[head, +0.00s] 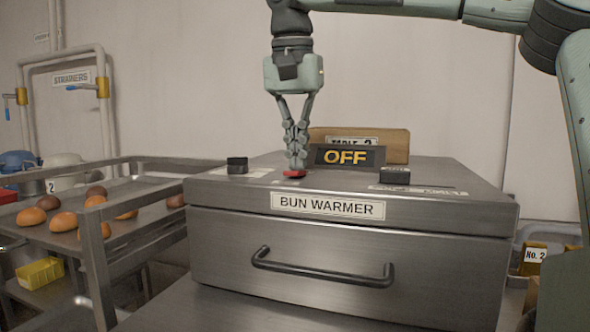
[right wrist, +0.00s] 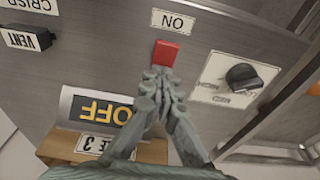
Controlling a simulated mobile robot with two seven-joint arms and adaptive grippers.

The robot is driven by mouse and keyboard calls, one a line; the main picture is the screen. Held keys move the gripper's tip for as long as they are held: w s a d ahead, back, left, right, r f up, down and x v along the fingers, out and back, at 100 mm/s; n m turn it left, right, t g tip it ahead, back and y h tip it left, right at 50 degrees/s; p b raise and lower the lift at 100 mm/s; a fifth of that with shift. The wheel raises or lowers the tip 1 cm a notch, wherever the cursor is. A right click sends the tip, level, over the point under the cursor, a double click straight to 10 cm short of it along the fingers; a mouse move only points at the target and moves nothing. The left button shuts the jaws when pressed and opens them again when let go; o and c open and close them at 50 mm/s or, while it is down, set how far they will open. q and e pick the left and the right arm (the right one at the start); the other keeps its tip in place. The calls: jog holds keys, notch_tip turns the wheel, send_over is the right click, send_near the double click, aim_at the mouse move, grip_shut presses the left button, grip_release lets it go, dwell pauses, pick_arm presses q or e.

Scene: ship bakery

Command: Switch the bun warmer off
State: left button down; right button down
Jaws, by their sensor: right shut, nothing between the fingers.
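The bun warmer (head: 345,258) is a steel box with a drawer handle and a front label. A red rocker or button (head: 294,173) is on its top; in the right wrist view the red piece (right wrist: 166,53) has an "ON" label beside it. A display (head: 347,156) behind it reads OFF in amber. My right gripper (head: 297,166) points down, shut and empty, with its fingertips at the red piece. They hide part of it, and I cannot tell whether they touch it. My left gripper is not in view.
A black knob (head: 237,165) and a black VENT block (head: 394,176) flank the red piece on the warmer's top. A wooden block (head: 399,143) stands behind the display. A rack with buns (head: 31,216) stands at the left.

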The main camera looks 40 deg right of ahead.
notch_tip(320, 180, up, 2)
jog(key=shift+r+p, duration=0.1)
jog(key=shift+p, duration=0.6)
jog(key=shift+r, duration=2.35)
